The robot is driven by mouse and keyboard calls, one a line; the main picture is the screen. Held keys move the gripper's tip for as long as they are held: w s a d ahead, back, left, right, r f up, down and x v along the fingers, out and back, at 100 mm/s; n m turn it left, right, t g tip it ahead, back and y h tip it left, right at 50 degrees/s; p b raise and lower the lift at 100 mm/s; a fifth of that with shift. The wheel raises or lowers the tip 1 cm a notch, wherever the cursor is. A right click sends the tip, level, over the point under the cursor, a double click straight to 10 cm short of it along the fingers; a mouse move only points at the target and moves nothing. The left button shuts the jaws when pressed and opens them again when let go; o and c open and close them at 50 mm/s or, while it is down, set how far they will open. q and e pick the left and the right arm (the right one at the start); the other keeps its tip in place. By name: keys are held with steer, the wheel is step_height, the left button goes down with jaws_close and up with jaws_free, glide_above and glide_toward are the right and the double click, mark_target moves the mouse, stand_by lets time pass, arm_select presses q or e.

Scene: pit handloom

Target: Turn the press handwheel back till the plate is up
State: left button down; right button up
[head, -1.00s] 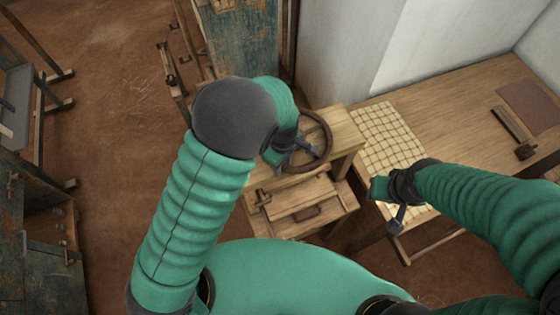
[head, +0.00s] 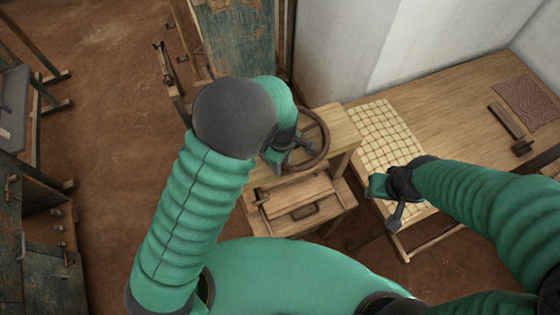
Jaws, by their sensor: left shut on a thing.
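The press handwheel (head: 324,126) is a brown ring on top of the wooden press (head: 345,125), at the middle of the head view. My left gripper (head: 292,152) is shut on the handwheel at its left side; the arm hides part of the rim and the fingertips are small. The plate cannot be made out clearly below the wheel. My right gripper (head: 384,202) hangs over the front of the bench by the checked cloth, apart from the press; its fingers are too unclear to tell their opening.
A wooden table (head: 450,95) to the right bears a checked cloth (head: 385,140), a brown patterned sheet (head: 528,98) and a wooden tool (head: 514,130). Wooden frames stand at left; the brown floor between is clear.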

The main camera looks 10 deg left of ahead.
arm_select(q)
steer(key=shift+d, duration=0.25)
steer(key=c, duration=1.1)
jaws_free()
steer(key=shift+o, duration=0.2)
steer(key=shift+d+r, duration=0.1)
steer(key=shift+d, duration=0.15)
arm_select(e)
steer(key=shift+d+f, duration=0.1)
steer(key=shift+d, duration=0.45)
arm_select(q)
steer(key=shift+r, duration=0.3)
step_height(320, 180, up, 16)
steer(key=b, duration=0.3)
steer(key=shift+d, duration=0.15)
arm_select(e)
steer(key=f, duration=0.3)
steer(key=shift+a+f, duration=0.1)
steer(key=shift+a, duration=0.1)
steer(key=shift+a, duration=0.1)
steer(key=shift+s, duration=0.1)
